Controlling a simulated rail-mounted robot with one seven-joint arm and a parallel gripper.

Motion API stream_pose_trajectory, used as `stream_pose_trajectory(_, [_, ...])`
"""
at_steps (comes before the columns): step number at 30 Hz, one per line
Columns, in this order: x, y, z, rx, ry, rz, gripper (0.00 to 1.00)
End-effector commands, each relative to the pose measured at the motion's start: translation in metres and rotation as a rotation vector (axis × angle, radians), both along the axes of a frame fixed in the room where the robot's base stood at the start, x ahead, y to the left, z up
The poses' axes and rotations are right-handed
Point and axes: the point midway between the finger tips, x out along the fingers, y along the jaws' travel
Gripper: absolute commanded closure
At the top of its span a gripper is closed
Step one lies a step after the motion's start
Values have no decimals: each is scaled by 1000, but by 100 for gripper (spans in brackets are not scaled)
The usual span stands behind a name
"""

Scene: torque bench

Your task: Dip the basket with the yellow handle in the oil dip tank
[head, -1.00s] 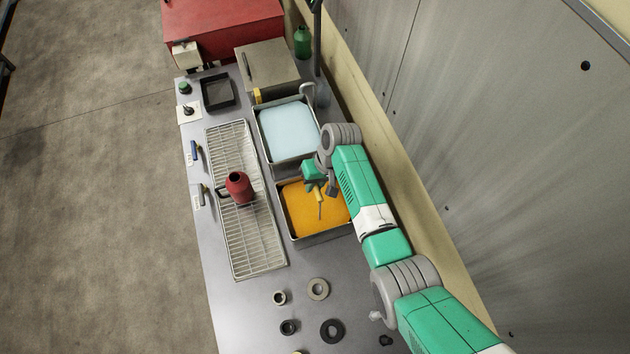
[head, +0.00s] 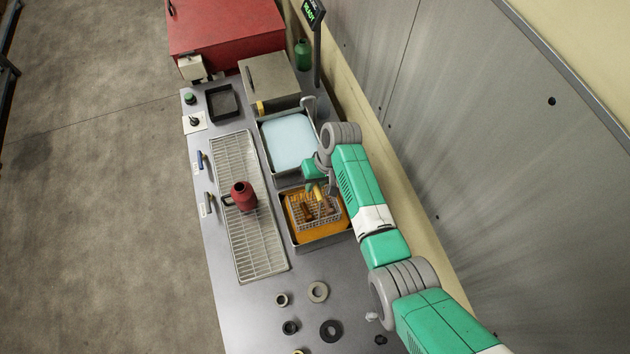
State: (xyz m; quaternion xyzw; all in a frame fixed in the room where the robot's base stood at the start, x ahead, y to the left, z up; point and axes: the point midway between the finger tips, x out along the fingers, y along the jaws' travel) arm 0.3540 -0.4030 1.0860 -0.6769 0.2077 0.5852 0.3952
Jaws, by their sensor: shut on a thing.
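The oil dip tank (head: 300,240) is a metal tray of orange liquid at the centre of the bench. The wire basket (head: 325,216) with the yellow handle (head: 317,191) is over the tank, its mesh and some brown pieces inside showing at or above the orange surface. The exact gap to the liquid cannot be told. My gripper (head: 319,186) is shut on the yellow handle, at the tank's far side; the arm hides part of the fingers.
A tank of pale blue liquid (head: 289,141) stands just behind. A long wire rack (head: 262,255) lies left, with a red can (head: 243,196) on it. Several rings, including a dark one (head: 331,331), lie on the near bench. A grey wall (head: 470,150) stands right.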

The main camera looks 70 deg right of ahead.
Motion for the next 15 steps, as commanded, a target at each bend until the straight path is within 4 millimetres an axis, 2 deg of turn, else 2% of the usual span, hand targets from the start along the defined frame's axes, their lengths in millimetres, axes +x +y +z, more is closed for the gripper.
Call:
stream_pose_trajectory(1, [1, 0, 9, -2, -1, 0, 100])
stream_pose_trajectory(15, [1, -1, 41, -3, -2, -1, 100])
